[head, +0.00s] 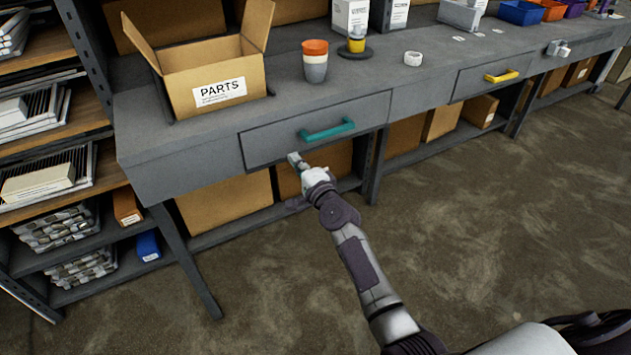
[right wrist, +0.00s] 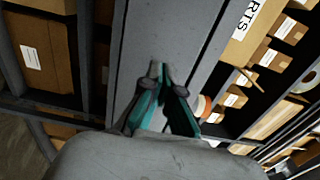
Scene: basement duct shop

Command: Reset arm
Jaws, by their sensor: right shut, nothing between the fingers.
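My right gripper (head: 294,159) is shut and empty. In the head view it is just below the grey drawer (head: 270,145) with the teal handle (head: 328,130), to the lower left of the handle. The drawer front looks flush with the workbench. In the right wrist view the fingertips of my right gripper (right wrist: 160,68) are together, pointing at the grey bench front. Teal shows around the fingers there; I cannot tell whether they touch the handle. My left gripper is not in view.
An open cardboard PARTS box (head: 205,80), stacked cups (head: 315,62) and a white tape roll (head: 413,58) stand on the workbench (head: 165,150). A second drawer has a yellow handle (head: 501,76). Loaded shelves (head: 60,130) stand at left. The floor (head: 480,200) in front is clear.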

